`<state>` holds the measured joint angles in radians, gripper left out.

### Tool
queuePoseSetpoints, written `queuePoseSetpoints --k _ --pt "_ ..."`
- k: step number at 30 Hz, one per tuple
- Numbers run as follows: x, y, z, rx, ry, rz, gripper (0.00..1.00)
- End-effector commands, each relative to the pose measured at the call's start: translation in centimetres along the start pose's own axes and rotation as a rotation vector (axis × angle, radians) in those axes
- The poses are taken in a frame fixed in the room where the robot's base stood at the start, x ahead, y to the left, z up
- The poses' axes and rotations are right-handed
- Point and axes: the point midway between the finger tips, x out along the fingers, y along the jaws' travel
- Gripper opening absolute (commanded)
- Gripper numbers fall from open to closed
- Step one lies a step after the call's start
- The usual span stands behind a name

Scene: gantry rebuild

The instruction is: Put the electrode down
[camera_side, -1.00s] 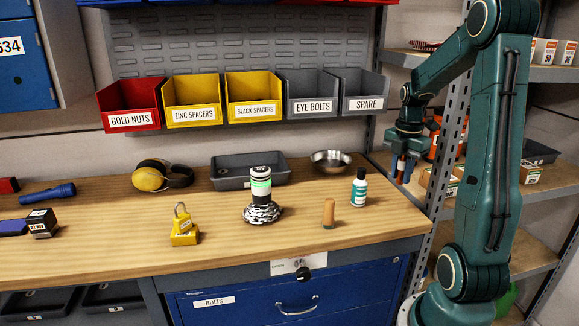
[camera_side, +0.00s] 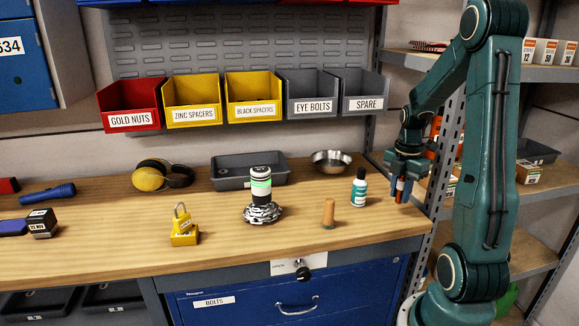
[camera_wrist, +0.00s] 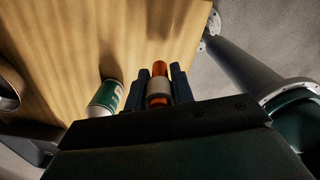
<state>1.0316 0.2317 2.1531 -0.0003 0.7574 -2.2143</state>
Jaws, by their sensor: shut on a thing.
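My gripper (camera_side: 404,186) is at the right end of the wooden bench (camera_side: 110,240), with its fingers pointing down. It is shut on the electrode (camera_wrist: 158,88), an orange cylinder with a pale band round its middle. In the wrist view the electrode sits between the two dark fingers, and its orange end shows beyond the band. In the side view only a small orange-brown part of it shows below the jaws. I cannot tell whether its lower end touches the bench.
A white and teal bottle (camera_side: 359,188) stands just left of my gripper; it also shows in the wrist view (camera_wrist: 106,97). A tan cylinder (camera_side: 328,213) stands farther left. A metal bowl (camera_side: 331,161) is behind. The bench's right edge and a shelf post are close by.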

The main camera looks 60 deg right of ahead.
Motion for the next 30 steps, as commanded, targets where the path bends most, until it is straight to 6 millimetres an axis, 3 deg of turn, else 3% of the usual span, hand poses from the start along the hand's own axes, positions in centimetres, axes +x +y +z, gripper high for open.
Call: queuePoseSetpoints --k 5,15,29,30 --pt "0.4 0.0 0.0 0.000 0.000 0.000 0.00" --pt "3.8 0.0 0.0 0.000 0.001 -0.002 0.00" --pt "4.2 0.0 0.0 0.000 0.000 0.000 0.00" --pt "4.3 0.0 0.0 0.000 0.000 -0.001 0.26"
